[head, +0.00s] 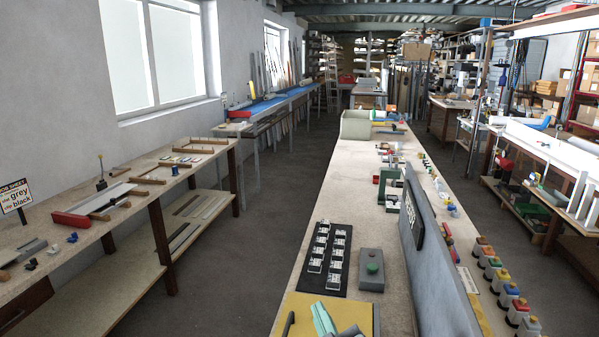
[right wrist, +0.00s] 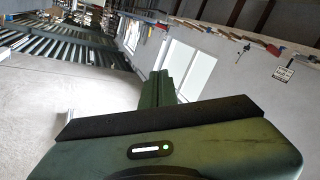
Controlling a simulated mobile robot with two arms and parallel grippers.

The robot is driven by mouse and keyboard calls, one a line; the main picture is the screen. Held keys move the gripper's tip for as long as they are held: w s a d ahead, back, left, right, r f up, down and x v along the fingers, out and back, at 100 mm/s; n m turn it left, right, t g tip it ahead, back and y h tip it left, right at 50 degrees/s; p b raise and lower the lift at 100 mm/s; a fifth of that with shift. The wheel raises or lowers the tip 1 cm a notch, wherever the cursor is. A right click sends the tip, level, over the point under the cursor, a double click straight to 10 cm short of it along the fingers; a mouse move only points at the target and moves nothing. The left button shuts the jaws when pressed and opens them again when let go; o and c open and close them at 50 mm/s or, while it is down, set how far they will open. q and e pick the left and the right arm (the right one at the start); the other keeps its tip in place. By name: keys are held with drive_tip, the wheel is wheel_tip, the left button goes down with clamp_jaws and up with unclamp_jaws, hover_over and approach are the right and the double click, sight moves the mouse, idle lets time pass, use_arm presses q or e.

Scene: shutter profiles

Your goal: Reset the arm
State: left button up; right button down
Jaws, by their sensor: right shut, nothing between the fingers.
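My right gripper (head: 322,318) shows at the bottom edge of the head view as pale green fingers in front of a yellow mat (head: 365,310) on the long bench. In the right wrist view the green fingers (right wrist: 164,87) are together with nothing between them, in front of the dark band and green gripper body. The rest of the right arm is mostly out of the head view. My left gripper is in neither view.
A grey upright panel (head: 432,275) stands to the right. A left bench (head: 140,200) lies across a floor gap.

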drive_tip(key=s+d+f+m+g+h, duration=0.35)
drive_tip(key=s+d+f, duration=0.3)
drive_tip(key=f, duration=0.35)
drive_tip(key=s+d+f+m+g, duration=0.1)
drive_tip(key=s+d+f+g, duration=0.25)
drive_tip(key=s, duration=0.45)
drive_tip(key=s+d+f+m+g, duration=0.1)
drive_tip(key=s+d+f+g, duration=0.2)
drive_tip(key=s+f, duration=0.35)
drive_tip(key=s+d+f+m+g, duration=0.15)
drive_tip(key=s+d+g, duration=0.25)
drive_tip(key=s, duration=0.5)
wheel_tip(320, 180, down, 33)
drive_tip(key=s+b, duration=0.2)
drive_tip(key=b, duration=0.4)
drive_tip(key=s+d+f+g+b, duration=0.2)
drive_tip(key=s+f+b, duration=0.2)
drive_tip(key=s+f, duration=1.2)
wheel_tip(320, 180, down, 4)
drive_tip(key=shift+d+r+n, duration=0.15)
drive_tip(key=shift+n, duration=0.25)
